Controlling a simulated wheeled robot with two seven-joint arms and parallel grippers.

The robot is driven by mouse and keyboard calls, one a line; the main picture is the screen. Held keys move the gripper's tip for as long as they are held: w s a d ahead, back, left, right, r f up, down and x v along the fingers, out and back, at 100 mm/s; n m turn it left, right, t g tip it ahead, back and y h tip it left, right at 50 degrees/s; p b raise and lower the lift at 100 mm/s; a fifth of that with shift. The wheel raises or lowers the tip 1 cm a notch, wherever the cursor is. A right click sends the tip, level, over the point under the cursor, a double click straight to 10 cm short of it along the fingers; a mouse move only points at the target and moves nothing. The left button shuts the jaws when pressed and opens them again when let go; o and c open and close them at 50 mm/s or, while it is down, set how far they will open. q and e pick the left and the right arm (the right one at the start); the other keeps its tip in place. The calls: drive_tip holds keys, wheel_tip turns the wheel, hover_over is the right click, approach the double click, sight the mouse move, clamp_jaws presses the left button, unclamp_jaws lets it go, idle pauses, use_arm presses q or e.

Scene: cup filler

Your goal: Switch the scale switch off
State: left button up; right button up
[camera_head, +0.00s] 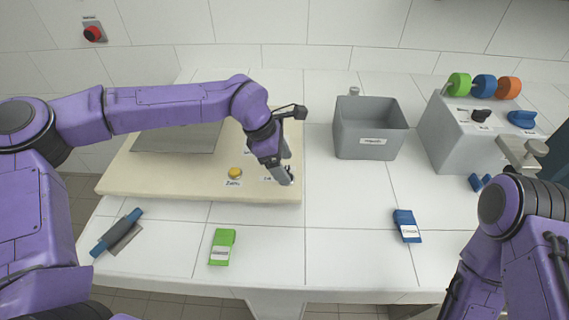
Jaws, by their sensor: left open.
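The scale is a cream-coloured board (130,184) on the white tiled table, with a grey metal plate (175,143) on it. A yellow round button (235,173) sits on its front part with a label below. My left gripper (286,180) points down at the front right corner of the scale, right of the yellow button. It is open, and its fingers hide most of what lies under them, beside a small label. I cannot tell whether it touches anything there. The scale switch is not clearly visible.
A grey bin (370,128) stands right of the scale. A grey machine (455,135) with green, blue and orange knobs is at the right. A green packet (222,247), a blue packet (407,226) and a blue-handled tool (118,233) lie near the front. A red button (93,33) is on the wall.

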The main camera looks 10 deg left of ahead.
use_arm(q)
drive_tip(key=shift+d+f, duration=0.15)
drive_tip(key=shift+f, duration=0.4)
drive_tip(key=shift+s+f, duration=0.1)
drive_tip(key=shift+f, duration=0.2)
drive_tip(key=shift+d, duration=0.1)
drive_tip(key=c, duration=1)
drive_tip(key=shift+c, duration=0.2)
